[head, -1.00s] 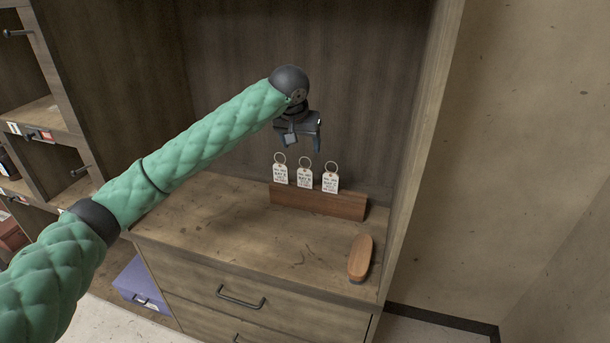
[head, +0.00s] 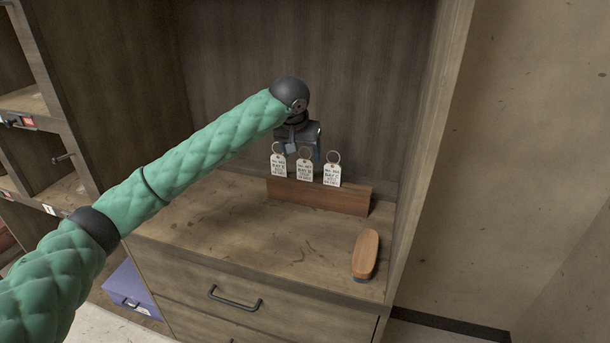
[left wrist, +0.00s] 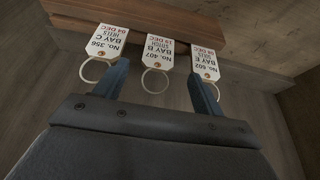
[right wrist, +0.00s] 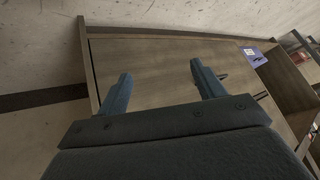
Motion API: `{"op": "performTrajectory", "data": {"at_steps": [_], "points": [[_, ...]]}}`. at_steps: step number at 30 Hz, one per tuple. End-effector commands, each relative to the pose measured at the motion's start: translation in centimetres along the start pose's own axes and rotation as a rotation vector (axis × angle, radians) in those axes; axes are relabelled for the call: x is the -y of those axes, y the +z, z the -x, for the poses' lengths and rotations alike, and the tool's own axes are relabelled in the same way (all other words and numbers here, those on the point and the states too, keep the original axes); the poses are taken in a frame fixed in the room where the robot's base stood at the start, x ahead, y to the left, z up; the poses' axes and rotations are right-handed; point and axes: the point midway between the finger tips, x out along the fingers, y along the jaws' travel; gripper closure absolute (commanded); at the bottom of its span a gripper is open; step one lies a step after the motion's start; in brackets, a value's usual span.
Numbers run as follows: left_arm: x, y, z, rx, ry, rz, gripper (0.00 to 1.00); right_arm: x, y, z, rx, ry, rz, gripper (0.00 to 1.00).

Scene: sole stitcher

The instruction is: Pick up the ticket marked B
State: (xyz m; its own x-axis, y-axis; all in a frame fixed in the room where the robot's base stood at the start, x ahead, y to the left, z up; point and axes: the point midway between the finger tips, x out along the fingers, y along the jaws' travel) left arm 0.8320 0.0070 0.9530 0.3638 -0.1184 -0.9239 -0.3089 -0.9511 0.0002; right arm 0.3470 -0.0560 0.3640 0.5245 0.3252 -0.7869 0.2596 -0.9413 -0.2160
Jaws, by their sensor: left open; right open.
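The ticket marked B (head: 304,171) is a white tag with a metal ring, in the middle of three tickets in a wooden block (head: 345,200). In the left wrist view it reads No. 407 BAY B (left wrist: 157,54). The ticket marked C (head: 332,175) is right of it in the head view; another ticket (head: 278,165) is left. My left gripper (head: 304,152) is open above the row. In its wrist view the B ring lies between the fingers, near the other rings too; contact is unclear. My right gripper (right wrist: 160,70) is open and empty.
A wooden brush (head: 366,253) lies on the cabinet top (head: 235,222) at the right front. The cabinet's back panel and right side wall enclose the tickets. The top in front of the block is mostly clear. A purple box (head: 130,289) sits low at the left.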

Motion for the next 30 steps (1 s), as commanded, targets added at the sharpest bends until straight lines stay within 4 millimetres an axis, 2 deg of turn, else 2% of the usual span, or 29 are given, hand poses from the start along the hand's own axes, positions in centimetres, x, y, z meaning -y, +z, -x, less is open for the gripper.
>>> {"op": "performTrajectory", "data": {"at_steps": [11, 19, 27, 30], "points": [[-0.1, 0.2, -3.0, 0.001, -0.001, 0.0, 0.31, 0.1, -0.5, 0.5, 0.007, -0.001, 0.0, 0.32], [-0.2, 0.4, -6.5, 0.002, 0.0, 0.001, 0.31, 0.3, -1.1, 1.3, 0.016, -0.003, 0.001, 0.32], [-0.2, 0.3, -7.1, 0.0, 0.0, 0.0, 0.31, 0.4, -1.1, 1.3, 0.02, -0.004, 0.001, 0.32], [-0.2, 0.3, -7.1, 0.0, 0.0, 0.0, 0.49, 0.4, -1.1, 1.3, 0.019, -0.004, 0.001, 0.32]]}}
